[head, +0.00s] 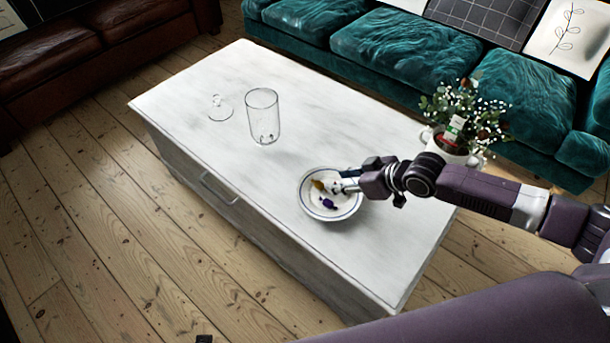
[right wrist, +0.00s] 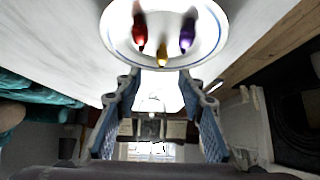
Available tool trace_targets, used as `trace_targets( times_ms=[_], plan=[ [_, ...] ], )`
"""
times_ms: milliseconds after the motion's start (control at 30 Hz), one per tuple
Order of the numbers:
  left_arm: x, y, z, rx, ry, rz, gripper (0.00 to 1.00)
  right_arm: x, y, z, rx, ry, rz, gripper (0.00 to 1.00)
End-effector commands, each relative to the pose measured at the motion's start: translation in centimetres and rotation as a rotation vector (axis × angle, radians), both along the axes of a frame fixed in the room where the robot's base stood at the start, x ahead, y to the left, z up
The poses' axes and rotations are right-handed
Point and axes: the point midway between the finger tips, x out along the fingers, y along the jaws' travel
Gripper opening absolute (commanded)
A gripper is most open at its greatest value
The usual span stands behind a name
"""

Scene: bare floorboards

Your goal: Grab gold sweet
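The gold sweet (head: 318,185) lies in a white plate with a blue rim (head: 330,217) on the coffee table. In the right wrist view the gold sweet (right wrist: 162,56) is nearest my fingers, between a red sweet (right wrist: 140,33) and a purple sweet (right wrist: 187,34). My right gripper (head: 346,181) is over the right side of the plate. Its fingers (right wrist: 160,80) are spread open and empty, with the gold sweet just past the gap between the tips. The red sweet is hard to make out in the head view. My left gripper is out of view.
A clear glass jar (head: 263,117) and its glass lid (head: 220,108) stand on the white table (head: 380,235), left of the plate. A vase with flowers (head: 450,140) is at the right end, behind my right arm. A teal sofa (head: 400,60) stands behind.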

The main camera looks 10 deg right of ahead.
Motion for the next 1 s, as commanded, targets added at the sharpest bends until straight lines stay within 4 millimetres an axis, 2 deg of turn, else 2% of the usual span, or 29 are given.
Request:
trace_targets(
  times_ms=[433, 700, 1000],
  plan=[
    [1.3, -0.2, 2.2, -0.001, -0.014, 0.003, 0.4, 1.7, 1.5, -2.7, 0.001, 0.001, 0.0, 0.36],
    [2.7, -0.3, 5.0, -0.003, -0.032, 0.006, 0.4, 3.2, 2.9, -5.3, 0.001, 0.0, 0.001, 0.36],
    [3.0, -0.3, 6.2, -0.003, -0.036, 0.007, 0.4, 3.8, 3.4, -6.0, -0.001, 0.0, 0.001, 0.36]
  ],
)
